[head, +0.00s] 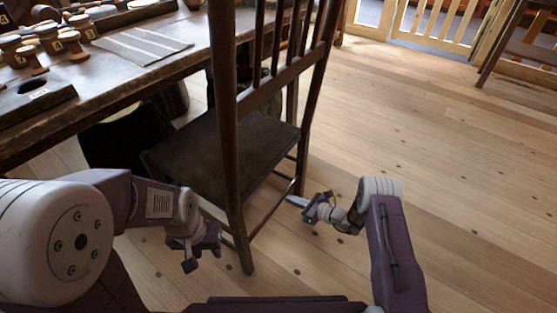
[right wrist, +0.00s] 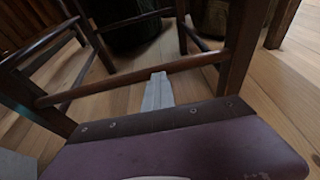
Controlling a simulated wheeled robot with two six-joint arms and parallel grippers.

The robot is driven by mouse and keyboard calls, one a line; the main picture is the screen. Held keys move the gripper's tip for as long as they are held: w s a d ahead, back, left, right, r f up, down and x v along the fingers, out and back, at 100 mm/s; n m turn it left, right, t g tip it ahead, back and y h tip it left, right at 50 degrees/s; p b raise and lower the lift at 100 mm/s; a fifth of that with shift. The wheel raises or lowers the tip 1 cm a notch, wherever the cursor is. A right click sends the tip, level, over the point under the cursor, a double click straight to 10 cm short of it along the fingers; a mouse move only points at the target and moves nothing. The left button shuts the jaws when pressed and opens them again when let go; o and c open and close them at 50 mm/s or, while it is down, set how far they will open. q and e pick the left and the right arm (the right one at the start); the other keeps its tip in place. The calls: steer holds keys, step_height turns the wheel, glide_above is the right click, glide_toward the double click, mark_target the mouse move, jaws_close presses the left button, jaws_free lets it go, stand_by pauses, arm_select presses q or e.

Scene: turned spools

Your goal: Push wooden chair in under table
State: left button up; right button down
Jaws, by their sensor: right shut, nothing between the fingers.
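The dark wooden chair (head: 222,160) stands upright at the long table (head: 150,52), its tall slatted back towards me. Its seat lies close to the table edge; how far it reaches under is hard to tell. My left gripper (head: 200,250) is low beside the chair's near back leg, on its left; its jaws are unclear. My right gripper (head: 294,201) is shut and empty, low by the chair's right side. In the right wrist view its closed fingers (right wrist: 158,92) point at a chair rung (right wrist: 130,80), their tips overlapping it in the picture; contact is unclear.
Spools (head: 48,40), a striped cloth (head: 142,45) and dark holders lie on the table. A dark bin (head: 125,140) stands under it, left of the chair. Plank floor (head: 440,150) to the right is open. A pale railing (head: 430,25) stands at the back.

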mark_target(282, 195)
steer(key=shift+w+a+f+b, duration=0.1)
steer(key=shift+w+a+b, duration=0.1)
steer(key=shift+w+a, duration=0.35)
steer(key=shift+w+a+r+b, duration=0.1)
steer(key=shift+w+a+b, duration=0.1)
steer(key=shift+a, duration=0.5)
steer(key=shift+w+a+f+b, duration=0.1)
steer(key=shift+w+a+b, duration=0.1)
steer(key=shift+w+a, duration=0.35)
steer(key=shift+s+a, duration=0.1)
steer(key=shift+s, duration=0.05)
